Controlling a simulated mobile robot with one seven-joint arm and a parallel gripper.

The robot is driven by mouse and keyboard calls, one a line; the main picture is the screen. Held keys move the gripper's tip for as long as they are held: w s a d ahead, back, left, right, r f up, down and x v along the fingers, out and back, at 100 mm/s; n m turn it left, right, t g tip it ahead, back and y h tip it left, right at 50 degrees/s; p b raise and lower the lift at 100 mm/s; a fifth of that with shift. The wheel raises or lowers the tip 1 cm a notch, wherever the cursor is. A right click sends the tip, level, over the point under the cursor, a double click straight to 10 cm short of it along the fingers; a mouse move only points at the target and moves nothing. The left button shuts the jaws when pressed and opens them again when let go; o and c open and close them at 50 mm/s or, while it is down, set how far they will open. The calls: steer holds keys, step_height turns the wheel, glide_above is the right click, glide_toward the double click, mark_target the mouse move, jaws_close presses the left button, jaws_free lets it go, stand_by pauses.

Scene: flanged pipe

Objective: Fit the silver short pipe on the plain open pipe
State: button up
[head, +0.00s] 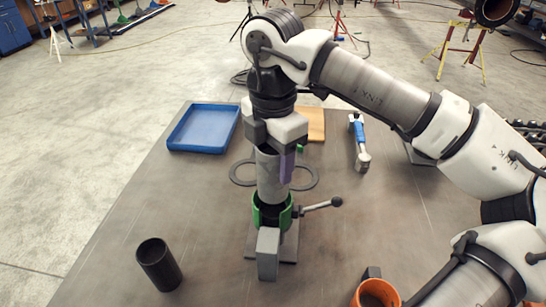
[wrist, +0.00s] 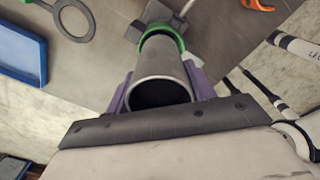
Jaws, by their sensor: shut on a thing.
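My gripper (head: 275,163) is shut on the silver short pipe (head: 271,180), with purple fingers on either side of it. The pipe is upright, directly above the green clamp (head: 258,217). A dark pipe end (head: 271,213) shows inside the clamp, below the silver pipe's lower edge. I cannot tell whether the two touch. In the wrist view the silver pipe (wrist: 158,72) sits between the fingers (wrist: 160,88), its near mouth open and dark. The green clamp (wrist: 165,43) shows around or behind its far end. A separate black open pipe (head: 158,266) stands at the front left.
The clamp has a lever with a ball knob (head: 336,201) to its right and a grey block (head: 268,253) in front. A blue tray (head: 203,128), flat grey rings (head: 243,173) and a blue-handled tool (head: 358,140) lie behind. An orange part (head: 376,292) is front right.

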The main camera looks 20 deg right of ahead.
mark_target(273, 176)
steer(key=shift+f+b, duration=1.7)
steer(key=shift+f+b, duration=0.45)
steer(key=shift+b, duration=0.15)
steer(key=o, duration=1.3)
steer(key=shift+r, duration=0.1)
